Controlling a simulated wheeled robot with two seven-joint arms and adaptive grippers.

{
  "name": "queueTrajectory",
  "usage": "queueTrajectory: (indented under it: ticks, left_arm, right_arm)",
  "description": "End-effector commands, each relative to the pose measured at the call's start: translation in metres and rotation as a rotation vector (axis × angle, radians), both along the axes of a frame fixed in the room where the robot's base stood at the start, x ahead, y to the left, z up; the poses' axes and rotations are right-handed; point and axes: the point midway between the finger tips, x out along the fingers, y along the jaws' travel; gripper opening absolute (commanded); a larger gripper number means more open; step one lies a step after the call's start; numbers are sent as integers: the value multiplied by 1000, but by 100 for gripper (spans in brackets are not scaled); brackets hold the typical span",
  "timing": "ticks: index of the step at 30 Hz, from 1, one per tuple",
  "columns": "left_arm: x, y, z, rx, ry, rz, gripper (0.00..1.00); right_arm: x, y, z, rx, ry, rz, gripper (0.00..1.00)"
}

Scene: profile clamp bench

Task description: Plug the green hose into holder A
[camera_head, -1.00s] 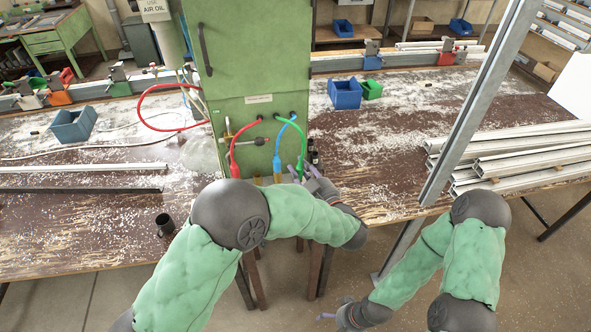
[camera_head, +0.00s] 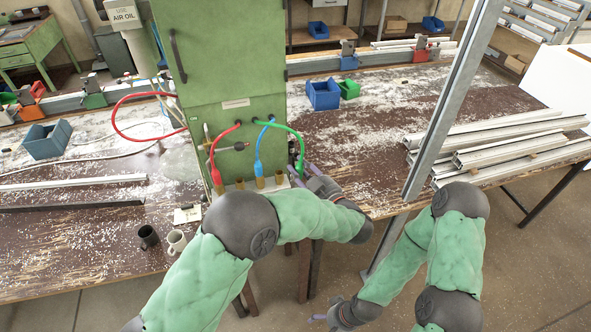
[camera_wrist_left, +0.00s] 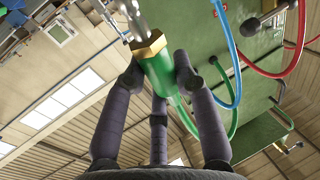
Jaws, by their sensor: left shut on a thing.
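The green hose (camera_head: 287,130) curves from the front of the green cabinet down to the right side of it. My left gripper (camera_head: 303,168) is there, its fingers partly hiding the hose end. In the left wrist view the fingers are shut around the green plug (camera_wrist_left: 158,68), which has a brass hex collar and a metal tip. A row of brass holders (camera_head: 240,183) stands at the cabinet's foot; I cannot read which is A. Whether the tip touches a holder is not clear. My right gripper (camera_head: 320,317) hangs low before the bench; its jaw state is unclear.
The red hose (camera_head: 219,140) and blue hose (camera_head: 260,145) hang left of the green one, down near the brass holders. A dark mug (camera_head: 148,237) and a pale mug (camera_head: 176,241) stand at front left. A steel post (camera_head: 440,105) and stacked profiles (camera_head: 510,140) are at right.

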Motion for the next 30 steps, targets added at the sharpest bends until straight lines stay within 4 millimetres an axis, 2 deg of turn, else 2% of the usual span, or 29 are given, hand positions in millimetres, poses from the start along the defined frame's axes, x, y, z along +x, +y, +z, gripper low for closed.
queueTrajectory:
  ticks: [21,30]
  left_arm:
    - [10,-35,-2,-1,-1,-1,0]
    - [10,-38,-1,-1,-1,0,0]
  right_arm:
    - [0,0,-2,0,0,0,100]
    - [0,0,-2,0,0,0,100]
